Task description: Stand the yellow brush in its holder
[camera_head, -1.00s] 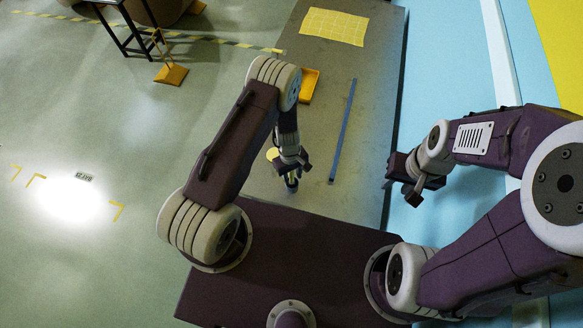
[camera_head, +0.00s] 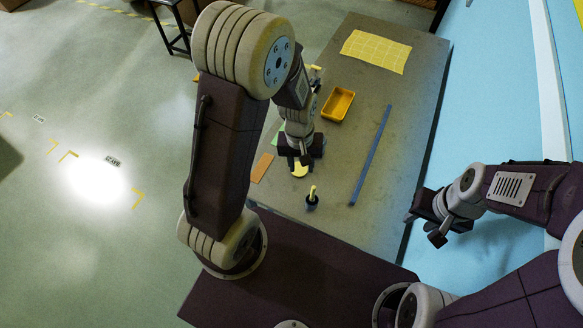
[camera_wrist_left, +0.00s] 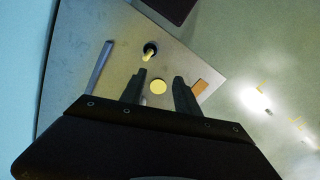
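The yellow brush (camera_head: 313,190) stands in its dark holder (camera_head: 312,204) near the front edge of the grey table, its yellow end sticking out of the top. The brush (camera_wrist_left: 147,57) and holder (camera_wrist_left: 151,47) also show in the left wrist view, beyond the fingertips. My left gripper (camera_head: 301,164) is above the table, behind the holder and apart from it. In the left wrist view its two fingers (camera_wrist_left: 159,84) are spread with nothing held between them. My right gripper (camera_head: 424,229) hangs right of the table, fingers apart and empty.
A yellow disc (camera_head: 299,171) lies under my left gripper. An orange-brown strip (camera_head: 262,167) is left of it. A blue bar (camera_head: 371,153), a yellow tray (camera_head: 338,104) and a yellow gridded sheet (camera_head: 376,51) lie on the table (camera_head: 400,120). The table's right side is mostly clear.

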